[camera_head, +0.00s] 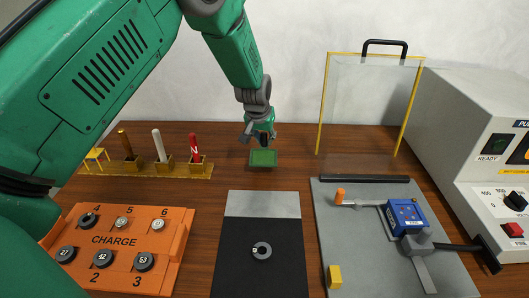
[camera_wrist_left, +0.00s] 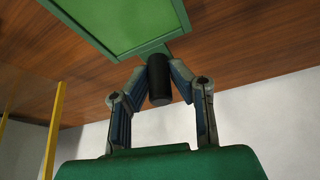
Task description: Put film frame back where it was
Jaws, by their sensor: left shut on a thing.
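The film frame (camera_head: 263,158) is a small square with a green film inside a green border. My left gripper (camera_head: 261,138) holds it above the back middle of the wooden table. In the left wrist view the film frame (camera_wrist_left: 118,22) fills the top, and its short black handle (camera_wrist_left: 159,82) sits between the two fingers of the left gripper (camera_wrist_left: 158,70), which are shut on it. From the head view I cannot tell the exact height of the frame over the table. My right gripper is not in view.
A brass rack (camera_head: 144,170) with brown, white and red sticks stands left. An orange CHARGE board (camera_head: 118,240), a black-and-grey mat (camera_head: 262,205) with a ring (camera_head: 261,251), and a grey plate (camera_head: 335,230) with a blue device (camera_head: 405,214) lie in front. A clear yellow-edged screen (camera_head: 323,105) stands right.

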